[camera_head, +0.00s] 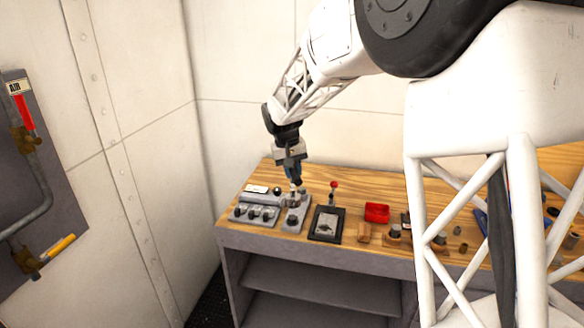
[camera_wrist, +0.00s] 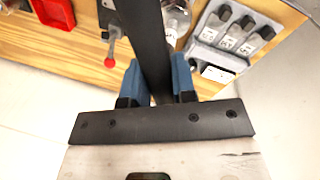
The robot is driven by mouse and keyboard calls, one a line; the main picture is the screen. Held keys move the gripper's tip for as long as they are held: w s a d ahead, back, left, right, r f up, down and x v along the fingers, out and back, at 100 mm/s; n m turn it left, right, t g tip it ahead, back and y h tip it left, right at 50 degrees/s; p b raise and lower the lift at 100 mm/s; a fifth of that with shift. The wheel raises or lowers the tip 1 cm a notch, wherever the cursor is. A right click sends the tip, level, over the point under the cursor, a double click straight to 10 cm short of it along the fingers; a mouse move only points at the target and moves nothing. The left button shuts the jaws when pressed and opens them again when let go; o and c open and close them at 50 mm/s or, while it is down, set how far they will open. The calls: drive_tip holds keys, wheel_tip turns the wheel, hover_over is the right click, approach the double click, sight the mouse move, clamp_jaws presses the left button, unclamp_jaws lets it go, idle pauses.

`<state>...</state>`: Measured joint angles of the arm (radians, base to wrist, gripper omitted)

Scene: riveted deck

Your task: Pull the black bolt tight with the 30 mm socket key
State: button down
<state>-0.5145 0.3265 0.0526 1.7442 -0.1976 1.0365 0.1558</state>
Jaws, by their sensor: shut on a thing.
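My gripper (camera_head: 294,178) is above the left end of the wooden bench. In the wrist view its two blue fingers (camera_wrist: 159,80) are shut on a long dark bar (camera_wrist: 143,35), which looks like the socket key's handle. The bar runs away from the fingers and out of the picture; I cannot see its far end or size mark. Below the gripper is a grey plate (camera_head: 287,226) with a dark, bolt-like piece (camera_head: 292,217) on it. I cannot tell whether the key touches it. In the wrist view the bar hides part of this plate.
A grey rack (camera_head: 246,223) with several dark, labelled pieces stands left of the plate; it also shows in the wrist view (camera_wrist: 205,33). To the right are a red-knobbed lever (camera_head: 333,192), a black-framed tray (camera_head: 314,236) and a red bin (camera_head: 377,212). The wall is close behind.

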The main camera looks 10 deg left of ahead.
sight(293, 196)
idle(0.4)
drive_tip(key=shift+f, duration=2.5)
drive_tip(key=n, duration=0.4)
drive_tip(key=n+y, duration=0.1)
drive_tip(key=n, duration=0.3)
drive_tip(key=shift+n+t, duration=0.3)
drive_tip(key=shift+t, duration=0.1)
drive_tip(key=n, duration=0.4)
drive_tip(key=shift+n+y, duration=0.3)
drive_tip(key=shift+y, duration=0.1)
drive_tip(key=shift+n+y, duration=0.4)
drive_tip(key=shift+n, duration=1.6)
drive_tip(key=shift+f, duration=1.3)
